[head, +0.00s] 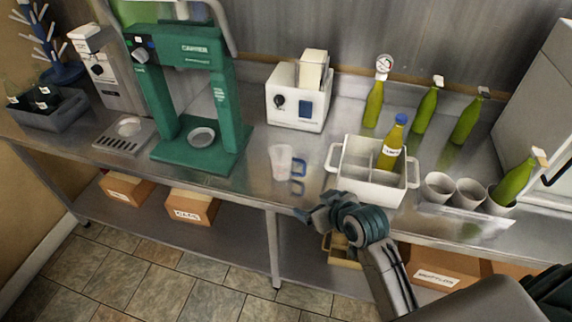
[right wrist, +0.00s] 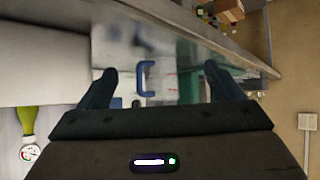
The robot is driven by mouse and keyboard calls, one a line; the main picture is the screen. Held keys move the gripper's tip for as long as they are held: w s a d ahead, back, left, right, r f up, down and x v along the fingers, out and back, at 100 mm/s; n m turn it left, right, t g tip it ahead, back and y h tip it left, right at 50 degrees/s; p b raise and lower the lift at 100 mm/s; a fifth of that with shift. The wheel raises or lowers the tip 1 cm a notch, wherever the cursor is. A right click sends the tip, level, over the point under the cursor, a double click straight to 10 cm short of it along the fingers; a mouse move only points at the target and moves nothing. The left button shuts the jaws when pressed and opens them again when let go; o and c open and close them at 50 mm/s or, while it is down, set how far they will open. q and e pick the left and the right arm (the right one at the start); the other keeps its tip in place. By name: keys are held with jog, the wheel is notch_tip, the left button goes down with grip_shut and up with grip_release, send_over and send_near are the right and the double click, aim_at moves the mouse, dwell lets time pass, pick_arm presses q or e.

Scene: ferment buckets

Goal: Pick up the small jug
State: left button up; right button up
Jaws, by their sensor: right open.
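The small jug (head: 281,161) is a clear, pale cup with a blue handle on its right side. It stands upright on the steel counter, in front of the white box-shaped device. My right gripper (head: 316,208) is open and empty at the counter's front edge, nearer and to the right of the jug, apart from it. In the right wrist view the blue handle (right wrist: 146,78) shows between the open fingers (right wrist: 160,72), some way beyond them; the clear body is hard to make out. My left gripper is not in view.
A white two-handled crate (head: 345,184) with a yellow bottle stands right of the jug. Pale cups (head: 437,188) and green bottles are farther right. A green press (head: 200,165) stands left. The counter around the jug is clear.

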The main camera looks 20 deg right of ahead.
jog(key=w+a+r+t+y, duration=0.1)
jog(key=w+r+t, duration=0.2)
jog(key=w+r, duration=0.35)
jog(key=p, duration=0.1)
send_near(276, 152)
jog(key=w, duration=0.1)
jog(key=shift+w+f+p, duration=0.2)
jog(key=shift+w+p, duration=0.3)
jog(key=shift+p, duration=0.15)
jog(key=p+x, duration=0.1)
jog(key=x, duration=0.2)
jog(key=shift+a+f, duration=0.15)
jog(key=shift+f, duration=0.05)
jog(key=shift+w+a+f, duration=0.1)
jog(key=shift+w+f, duration=0.2)
jog(key=shift+w, duration=0.2)
jog(key=shift+s, duration=0.1)
jog(key=c, duration=1.1)
jog(key=shift+o, duration=0.2)
jog(key=shift+r+p, duration=0.15)
jog(key=shift+p, duration=0.25)
